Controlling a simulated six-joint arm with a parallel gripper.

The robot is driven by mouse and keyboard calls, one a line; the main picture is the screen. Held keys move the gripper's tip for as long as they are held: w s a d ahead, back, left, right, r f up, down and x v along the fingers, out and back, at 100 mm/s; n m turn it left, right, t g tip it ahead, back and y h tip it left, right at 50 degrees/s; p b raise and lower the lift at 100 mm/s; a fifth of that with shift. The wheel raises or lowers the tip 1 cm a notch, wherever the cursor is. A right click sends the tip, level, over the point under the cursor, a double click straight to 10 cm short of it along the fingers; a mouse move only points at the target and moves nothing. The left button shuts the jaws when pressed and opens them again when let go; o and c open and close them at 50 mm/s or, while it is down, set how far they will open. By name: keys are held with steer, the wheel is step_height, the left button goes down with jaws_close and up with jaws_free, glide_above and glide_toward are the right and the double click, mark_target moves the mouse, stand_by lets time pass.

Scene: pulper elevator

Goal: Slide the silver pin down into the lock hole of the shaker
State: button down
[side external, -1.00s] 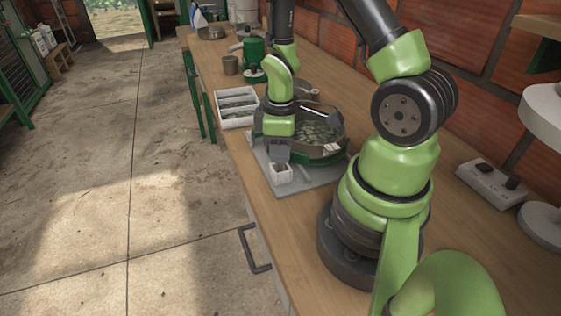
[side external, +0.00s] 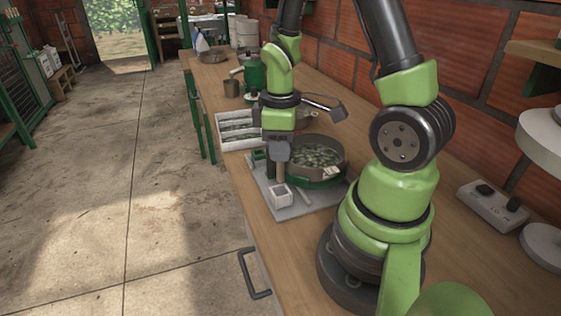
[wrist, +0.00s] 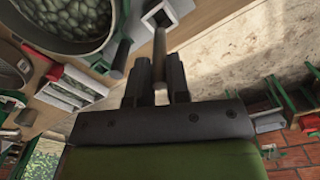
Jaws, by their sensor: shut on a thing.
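My gripper (side external: 277,152) is shut on the silver pin (wrist: 159,48) and holds it upright above a small white open-topped box (side external: 281,196). In the wrist view the pin shows as a thin rod between the two dark fingers (wrist: 158,80), pointing away from the camera. The shaker is a round pan (side external: 322,165) filled with green beans, on a green ring on a grey base plate (side external: 320,198). It also shows in the wrist view (wrist: 90,52), at upper left. I cannot make out its lock hole clearly.
A white divided tray (side external: 238,125) stands behind the base plate. A dark post (wrist: 121,58) is close to my gripper. A brown cup (side external: 231,89) and a green container (side external: 254,73) stand farther back. A power strip (side external: 492,193) lies at the right.

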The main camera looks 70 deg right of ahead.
step_height(320, 180, up, 10)
steer(key=shift+f, duration=0.2)
steer(key=w+d, duration=1)
steer(key=f, duration=0.5)
steer(key=shift+w+d, duration=0.3)
steer(key=shift+f, duration=2.85)
steer(key=shift+f, duration=2.2)
